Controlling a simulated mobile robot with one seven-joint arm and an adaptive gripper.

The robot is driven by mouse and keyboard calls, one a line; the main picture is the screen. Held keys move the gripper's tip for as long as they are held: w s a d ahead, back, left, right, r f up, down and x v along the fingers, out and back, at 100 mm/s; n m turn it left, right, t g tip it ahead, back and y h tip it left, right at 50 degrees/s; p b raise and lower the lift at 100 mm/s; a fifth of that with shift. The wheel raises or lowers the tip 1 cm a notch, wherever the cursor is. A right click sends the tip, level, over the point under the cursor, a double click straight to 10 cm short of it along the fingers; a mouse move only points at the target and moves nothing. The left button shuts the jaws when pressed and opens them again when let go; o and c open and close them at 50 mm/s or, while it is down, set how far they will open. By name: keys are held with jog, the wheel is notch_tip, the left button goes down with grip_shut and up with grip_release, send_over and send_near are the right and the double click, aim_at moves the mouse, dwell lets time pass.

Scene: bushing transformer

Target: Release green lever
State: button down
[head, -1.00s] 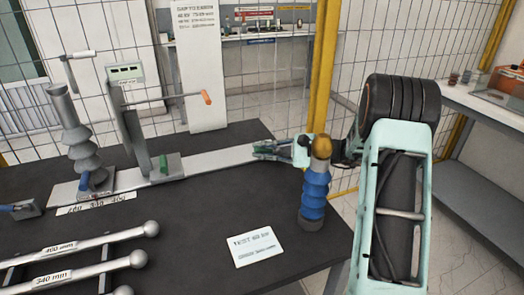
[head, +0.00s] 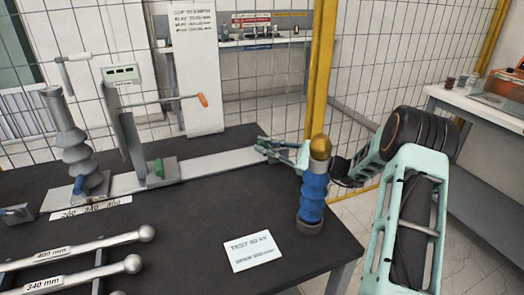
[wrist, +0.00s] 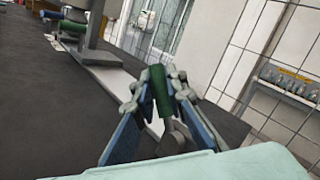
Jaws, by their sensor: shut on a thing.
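A green lever (wrist: 161,92) stands between the fingers of my gripper (wrist: 158,80) in the wrist view, and the fingers touch it from both sides. In the head view my gripper (head: 267,148) is at the right end of the pale rail (head: 215,162), and the lever there is mostly hidden by the fingers. A second green lever (head: 159,167) stands on the carriage further left on the rail. A blue lever (head: 79,185) is at the foot of the grey ribbed post at the rail's left end.
A blue ribbed insulator with a brass top (head: 313,192) stands close to my wrist, near the table's right edge. A white card (head: 252,251) lies in front. Metal rods (head: 85,245) lie at the front left. A mesh fence stands behind the dark table.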

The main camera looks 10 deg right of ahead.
jog(key=shift+d+r+m+t+y, duration=0.3)
jog(key=shift+d+m+t+y, duration=0.15)
jog(key=shift+m+t, duration=0.3)
jog(key=c, duration=1.9)
grip_release()
jog(key=shift+c, duration=0.2)
jog(key=v, duration=1.2)
jog(key=shift+d, duration=0.1)
